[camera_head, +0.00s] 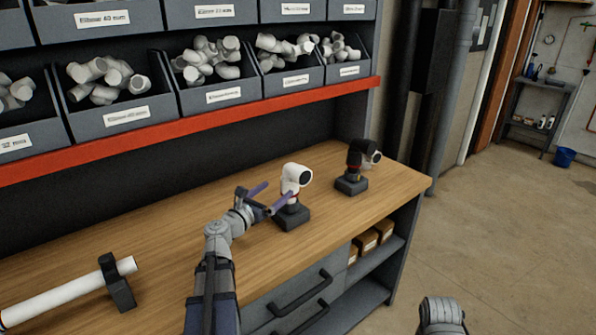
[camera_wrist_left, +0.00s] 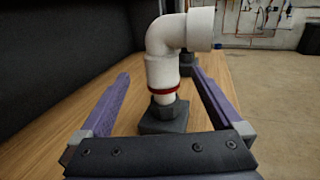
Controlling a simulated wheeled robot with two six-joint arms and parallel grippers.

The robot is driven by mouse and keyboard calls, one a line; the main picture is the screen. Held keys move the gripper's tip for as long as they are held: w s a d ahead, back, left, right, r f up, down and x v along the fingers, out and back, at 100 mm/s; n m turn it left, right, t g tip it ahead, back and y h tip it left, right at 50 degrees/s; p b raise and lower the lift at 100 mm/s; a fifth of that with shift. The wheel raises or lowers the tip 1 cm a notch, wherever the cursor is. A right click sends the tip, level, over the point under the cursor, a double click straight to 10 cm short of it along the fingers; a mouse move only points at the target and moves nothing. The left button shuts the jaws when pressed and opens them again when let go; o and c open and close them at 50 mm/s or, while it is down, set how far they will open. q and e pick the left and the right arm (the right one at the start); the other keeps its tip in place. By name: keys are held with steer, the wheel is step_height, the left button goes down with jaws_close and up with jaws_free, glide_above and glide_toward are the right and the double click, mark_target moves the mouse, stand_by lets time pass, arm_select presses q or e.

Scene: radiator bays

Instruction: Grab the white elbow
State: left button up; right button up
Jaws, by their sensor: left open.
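The white elbow (camera_head: 292,178) stands upright on a dark grey block (camera_head: 291,217) on the wooden bench, its upper opening turned right. It also shows in the left wrist view (camera_wrist_left: 165,62), with a red ring near its lower end. My left gripper (camera_head: 273,194) is open, with its two purple fingers pointing towards the elbow. In the wrist view the elbow stands between the fingers' lines, beyond the palm, and no contact is visible. A grey part of my right arm shows at the bottom right of the head view; its gripper is not visible.
A black elbow (camera_head: 359,156) stands on another dark block (camera_head: 351,185) behind and right. A white pipe (camera_head: 65,294) lies in a dark holder (camera_head: 118,284) at the left. Bins of white fittings (camera_head: 209,80) sit above a red shelf edge (camera_head: 190,128). The bench (camera_head: 215,214) between is clear.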

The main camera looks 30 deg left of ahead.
mark_target(284, 184)
arm_select(q)
steer(key=shift+w+d+r, duration=0.1)
steer(key=shift+w+d, duration=0.1)
steer(key=shift+w, duration=1.75)
steer(key=shift+w+d, duration=0.2)
steer(key=shift+w, duration=1.75)
steer(key=shift+c, duration=0.4)
steer(key=c, duration=1.3)
